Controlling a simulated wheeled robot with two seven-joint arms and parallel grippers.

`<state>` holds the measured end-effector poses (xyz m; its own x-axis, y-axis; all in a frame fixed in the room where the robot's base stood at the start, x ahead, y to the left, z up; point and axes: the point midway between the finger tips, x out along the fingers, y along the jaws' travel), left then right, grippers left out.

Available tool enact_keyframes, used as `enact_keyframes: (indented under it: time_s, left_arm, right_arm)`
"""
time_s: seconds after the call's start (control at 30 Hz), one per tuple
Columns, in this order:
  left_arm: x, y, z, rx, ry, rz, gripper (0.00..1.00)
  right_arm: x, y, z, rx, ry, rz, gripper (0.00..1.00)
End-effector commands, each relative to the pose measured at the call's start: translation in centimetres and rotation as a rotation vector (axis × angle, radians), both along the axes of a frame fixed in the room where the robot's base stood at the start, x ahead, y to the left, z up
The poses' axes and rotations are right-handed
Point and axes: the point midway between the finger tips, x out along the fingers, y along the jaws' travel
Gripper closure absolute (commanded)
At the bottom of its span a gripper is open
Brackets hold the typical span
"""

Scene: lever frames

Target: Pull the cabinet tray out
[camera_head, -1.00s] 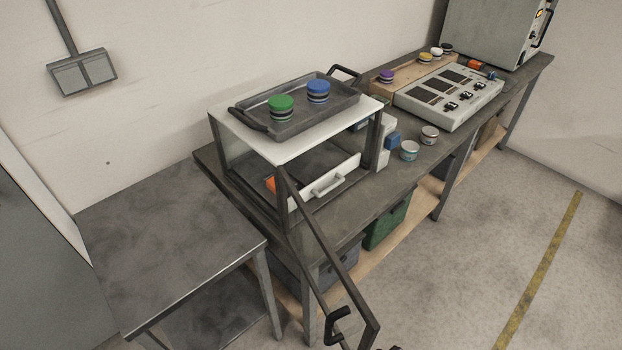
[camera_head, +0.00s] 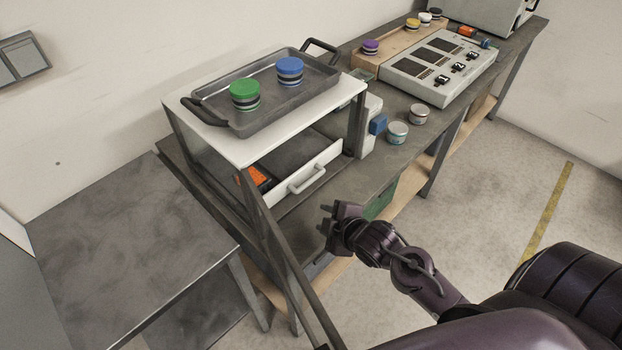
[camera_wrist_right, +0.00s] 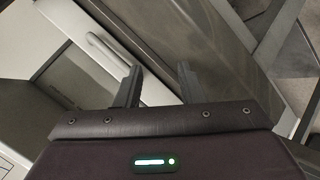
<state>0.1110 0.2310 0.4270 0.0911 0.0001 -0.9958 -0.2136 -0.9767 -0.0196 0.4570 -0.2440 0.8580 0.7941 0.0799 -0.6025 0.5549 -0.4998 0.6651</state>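The cabinet (camera_head: 250,148) has a white top and dark posts, and its framed door (camera_head: 290,262) stands swung open toward me. Inside is the cabinet tray (camera_head: 325,164), with a white front and a bar handle (camera_head: 307,180); an orange item (camera_head: 257,177) shows behind the front at the left. My right gripper (camera_head: 326,220) is open and empty, in front of and below the handle, apart from it. In the right wrist view the gripper's fingers (camera_wrist_right: 158,82) are spread, and the handle (camera_wrist_right: 107,53) lies beyond them to the upper left. My left gripper is not in view.
On the cabinet top is a grey tray (camera_head: 215,111) with a green-lidded jar (camera_head: 244,94) and a blue-lidded jar (camera_head: 290,70). Two small tins (camera_head: 397,132) stand right of the cabinet. A control panel (camera_head: 440,68) is farther back. A lower table (camera_head: 120,255) stands at left.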

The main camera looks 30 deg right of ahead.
Motion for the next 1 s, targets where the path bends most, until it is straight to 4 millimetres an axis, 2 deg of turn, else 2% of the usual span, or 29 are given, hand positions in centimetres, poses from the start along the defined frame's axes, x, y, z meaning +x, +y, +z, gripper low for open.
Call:
enact_keyframes:
  time_s: [0.1, 0.4, 0.6, 0.77, 1.0]
  left_arm:
    - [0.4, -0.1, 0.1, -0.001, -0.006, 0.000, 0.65]
    - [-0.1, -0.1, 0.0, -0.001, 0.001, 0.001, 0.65]
    - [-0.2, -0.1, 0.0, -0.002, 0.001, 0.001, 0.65]
    - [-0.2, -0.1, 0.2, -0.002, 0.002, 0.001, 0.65]
    - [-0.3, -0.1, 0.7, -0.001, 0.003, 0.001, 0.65]
  right_arm:
    - [1.1, -0.8, -0.2, -0.067, -0.077, 0.082, 0.65]
    - [3.6, -3.7, 0.1, -0.303, -0.362, 0.345, 0.65]
    - [4.1, -5.2, 0.9, -0.421, -0.518, 0.457, 0.65]
    - [4.9, -5.1, 1.0, -0.436, -0.544, 0.470, 0.65]
    - [8.2, -4.0, 0.4, -0.433, -0.544, 0.466, 0.65]
